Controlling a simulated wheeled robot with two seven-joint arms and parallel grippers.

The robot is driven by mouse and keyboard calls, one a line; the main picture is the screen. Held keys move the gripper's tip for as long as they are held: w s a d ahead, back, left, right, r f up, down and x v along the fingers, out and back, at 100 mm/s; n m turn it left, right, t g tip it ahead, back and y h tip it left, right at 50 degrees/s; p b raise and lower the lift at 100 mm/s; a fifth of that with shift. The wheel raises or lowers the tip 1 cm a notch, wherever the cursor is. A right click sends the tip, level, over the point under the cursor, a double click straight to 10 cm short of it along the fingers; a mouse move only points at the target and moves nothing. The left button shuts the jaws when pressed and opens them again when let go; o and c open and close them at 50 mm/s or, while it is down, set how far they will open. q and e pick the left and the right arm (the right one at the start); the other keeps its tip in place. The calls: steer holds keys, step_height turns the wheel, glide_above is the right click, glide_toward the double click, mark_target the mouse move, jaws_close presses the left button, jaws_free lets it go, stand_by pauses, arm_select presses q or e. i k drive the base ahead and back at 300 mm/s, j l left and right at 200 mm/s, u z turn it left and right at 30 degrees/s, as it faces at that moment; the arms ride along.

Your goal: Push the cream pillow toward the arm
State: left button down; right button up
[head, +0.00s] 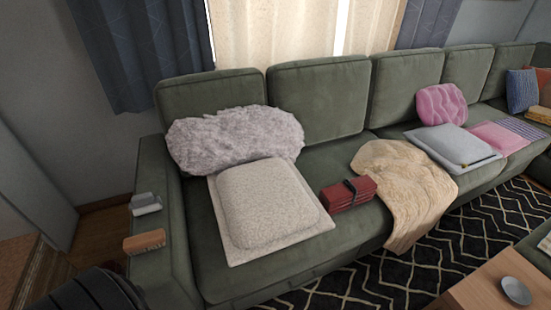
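The cream pillow (265,205), square with a flat border, lies on the left seat of the green sectional. It leans slightly against a fluffy grey-lilac pillow (220,138) behind it. The sofa arm (165,267) is at the left, with a narrow strip of bare green seat between it and the cream pillow. Neither of my grippers shows in the head view. A dark ribbed shape at the bottom left edge may be part of my own arm; I cannot tell.
A small grey object (145,203) and a brown block (144,242) rest on the sofa arm. A dark red bundle (347,194) and a beige throw (408,185) lie right of the pillow. A wooden table (480,292) stands at the bottom right.

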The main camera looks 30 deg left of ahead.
mark_target(263, 208)
steer(key=u, duration=1.15)
steer(key=i+l+u, duration=0.15)
steer(key=l+u, duration=0.15)
steer(key=l, duration=0.3)
steer(key=l+u, duration=0.35)
steer(key=l, duration=0.3)
